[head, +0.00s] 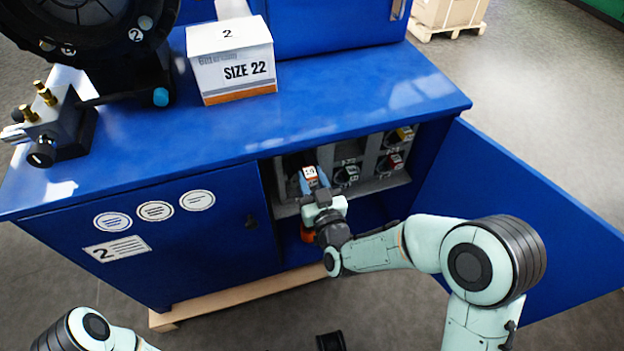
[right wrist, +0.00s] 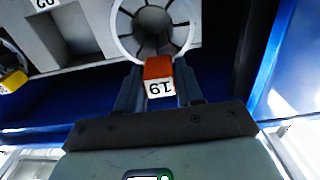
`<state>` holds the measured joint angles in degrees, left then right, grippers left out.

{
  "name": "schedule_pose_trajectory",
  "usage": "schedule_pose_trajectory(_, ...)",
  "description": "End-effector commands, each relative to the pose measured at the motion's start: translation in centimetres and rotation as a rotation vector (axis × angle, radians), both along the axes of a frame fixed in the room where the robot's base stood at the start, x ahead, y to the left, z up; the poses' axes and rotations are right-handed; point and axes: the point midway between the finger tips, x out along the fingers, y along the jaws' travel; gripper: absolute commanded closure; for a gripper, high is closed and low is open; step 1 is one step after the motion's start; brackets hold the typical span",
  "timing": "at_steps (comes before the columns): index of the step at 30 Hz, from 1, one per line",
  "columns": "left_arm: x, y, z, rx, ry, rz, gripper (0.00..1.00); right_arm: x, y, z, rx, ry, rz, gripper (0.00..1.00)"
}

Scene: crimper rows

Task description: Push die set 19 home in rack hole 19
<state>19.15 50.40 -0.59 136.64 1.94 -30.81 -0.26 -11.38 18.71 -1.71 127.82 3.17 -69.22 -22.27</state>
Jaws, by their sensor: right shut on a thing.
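Die set 19 shows in the right wrist view as a dark slotted disc (right wrist: 154,28) with an orange block (right wrist: 158,68) whose white face reads 19, upside down. The disc sits at a pale-ringed hole of the grey rack (right wrist: 92,22); I cannot tell how deep. My right gripper (right wrist: 158,92) is shut on the block, one finger on each side. In the head view, the right gripper (head: 313,186) reaches into the open cabinet at the left end of the rack (head: 384,183), and the 19 label (head: 310,173) shows between its fingers.
The blue cabinet (head: 170,255) has its right door (head: 515,215) swung open beside my right arm. Other die sets (head: 347,175) sit in the rack to the right. A SIZE 22 box (head: 232,62) and a crimper (head: 70,110) stand on the top.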

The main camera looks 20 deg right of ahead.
Motion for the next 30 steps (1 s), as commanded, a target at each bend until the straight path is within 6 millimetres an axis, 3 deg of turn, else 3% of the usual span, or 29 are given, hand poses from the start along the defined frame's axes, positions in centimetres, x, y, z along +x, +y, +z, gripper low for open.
schedule_pose_trajectory(1, 0.0, 0.0, 0.0, 0.000, 0.000, 0.000, 0.57, 0.2, 0.1, 0.7, 0.002, -0.019, 0.000, 1.00)
schedule_pose_trajectory(17, 0.0, 0.0, -0.3, 0.000, 0.000, 0.000, 0.57, 1.3, 0.1, 0.6, 0.002, -0.018, 0.000, 1.00)
schedule_pose_trajectory(30, 0.0, 0.0, -0.4, 0.000, 0.001, 0.000, 0.57, 0.5, 0.1, 0.6, 0.002, -0.018, 0.000, 1.00)
